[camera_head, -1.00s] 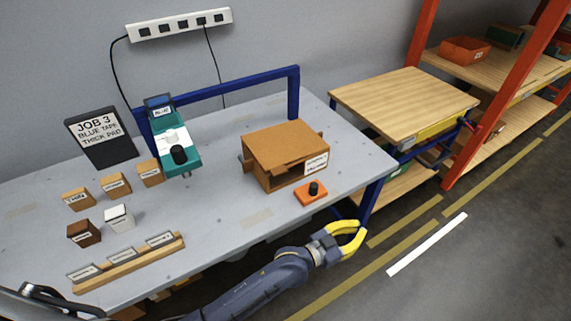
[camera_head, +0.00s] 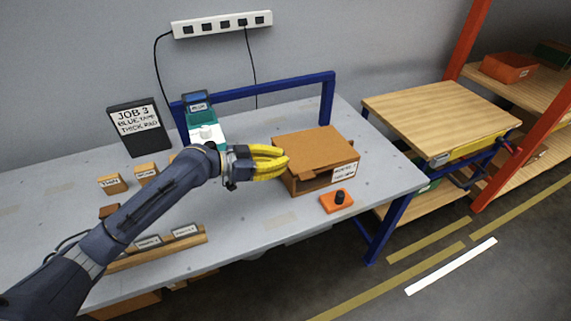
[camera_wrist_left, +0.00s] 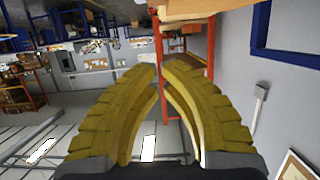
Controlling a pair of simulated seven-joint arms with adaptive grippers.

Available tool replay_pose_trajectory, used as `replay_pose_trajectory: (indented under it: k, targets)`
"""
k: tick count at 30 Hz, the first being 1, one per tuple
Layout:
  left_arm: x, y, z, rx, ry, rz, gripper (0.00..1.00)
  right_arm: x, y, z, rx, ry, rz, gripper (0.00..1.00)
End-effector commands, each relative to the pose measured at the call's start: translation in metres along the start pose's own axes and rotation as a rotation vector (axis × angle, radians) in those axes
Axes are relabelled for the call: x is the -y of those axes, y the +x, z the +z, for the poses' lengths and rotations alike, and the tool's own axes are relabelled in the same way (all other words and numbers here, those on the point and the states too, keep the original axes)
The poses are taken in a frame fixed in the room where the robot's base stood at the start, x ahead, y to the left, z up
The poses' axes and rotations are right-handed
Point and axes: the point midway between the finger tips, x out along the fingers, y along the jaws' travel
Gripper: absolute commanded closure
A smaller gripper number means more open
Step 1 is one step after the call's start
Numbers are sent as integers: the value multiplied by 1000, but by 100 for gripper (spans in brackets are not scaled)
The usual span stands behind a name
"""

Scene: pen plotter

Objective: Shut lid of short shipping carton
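The short shipping carton (camera_head: 316,150) is a brown box on the workbench, with a white label on its front right. Its top panel lies roughly flat over it, and a flap edge juts out along the front. I cannot tell whether the lid is fully down. My left gripper (camera_head: 286,160) is at the carton's left side, its yellow fingers covering part of that side; contact is unclear. In the left wrist view, the gripper's fingertips (camera_wrist_left: 159,69) nearly meet with nothing between them. My right gripper is not in view.
An orange block with a black knob (camera_head: 338,200) sits before the carton. A teal device (camera_head: 206,131) and a job sign (camera_head: 138,126) stand behind my left arm. A blue rail (camera_head: 270,88) runs behind. A wooden-topped cart (camera_head: 440,110) is to the right.

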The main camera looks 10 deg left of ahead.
Motion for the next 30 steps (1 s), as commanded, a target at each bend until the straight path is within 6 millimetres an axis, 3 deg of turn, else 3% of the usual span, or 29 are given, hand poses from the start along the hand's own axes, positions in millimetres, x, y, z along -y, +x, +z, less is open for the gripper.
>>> replay_pose_trajectory:
  k: [18, 24, 30]
  targets:
    - [-1, 90, 0, -2, -2, 0, 100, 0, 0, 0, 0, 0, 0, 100]
    - [0, 96, 24, 1, -4, -1, 100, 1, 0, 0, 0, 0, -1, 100]
    - [0, 99, 36, -1, -2, 0, 100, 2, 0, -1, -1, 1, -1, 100]
